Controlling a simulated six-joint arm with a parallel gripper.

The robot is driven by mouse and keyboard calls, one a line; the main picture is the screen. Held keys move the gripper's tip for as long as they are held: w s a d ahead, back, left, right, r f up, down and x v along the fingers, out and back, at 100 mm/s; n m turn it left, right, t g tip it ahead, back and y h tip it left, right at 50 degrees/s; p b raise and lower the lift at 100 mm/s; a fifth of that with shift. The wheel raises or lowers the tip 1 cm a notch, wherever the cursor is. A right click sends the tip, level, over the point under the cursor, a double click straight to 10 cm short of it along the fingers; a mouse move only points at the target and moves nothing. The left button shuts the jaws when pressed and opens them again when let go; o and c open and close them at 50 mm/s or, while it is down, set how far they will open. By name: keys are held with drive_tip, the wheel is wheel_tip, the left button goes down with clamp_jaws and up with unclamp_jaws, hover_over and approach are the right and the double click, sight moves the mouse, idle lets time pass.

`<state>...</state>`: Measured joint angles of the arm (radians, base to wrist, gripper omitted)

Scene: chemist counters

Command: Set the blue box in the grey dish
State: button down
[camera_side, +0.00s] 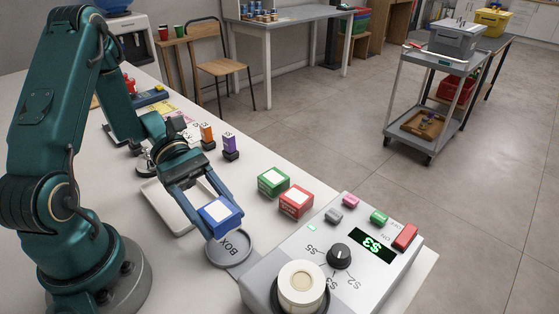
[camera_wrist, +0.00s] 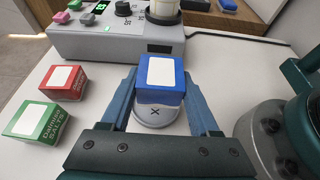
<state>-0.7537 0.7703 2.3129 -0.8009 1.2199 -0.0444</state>
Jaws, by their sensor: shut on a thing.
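The blue box (camera_side: 220,216) has a white label on top and is held between the fingers of my gripper (camera_side: 205,210). In the wrist view the blue box (camera_wrist: 162,78) sits between the two fingertips of my gripper (camera_wrist: 162,88). The round grey dish (camera_side: 229,248) is marked BOX and lies on the counter just below the box in the side view. In the wrist view the dish (camera_wrist: 160,115) shows partly under and in front of the box. The box appears raised above the dish; the exact gap is hard to tell.
A green box (camera_side: 273,182) and a red box (camera_side: 296,201) stand to the right of the blue box. A grey device (camera_side: 345,245) with a dial and buttons is close to the dish. A white tray (camera_side: 165,205) lies behind my gripper.

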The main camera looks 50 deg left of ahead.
sight(227, 245)
drive_tip(key=shift+w+d+f, duration=0.1)
drive_tip(key=shift+d+f, duration=0.3)
drive_tip(key=shift+d, duration=0.1)
drive_tip(key=shift+f, duration=1.95)
drive_tip(key=shift+f, duration=0.65)
drive_tip(key=shift+c, duration=0.6)
unclamp_jaws()
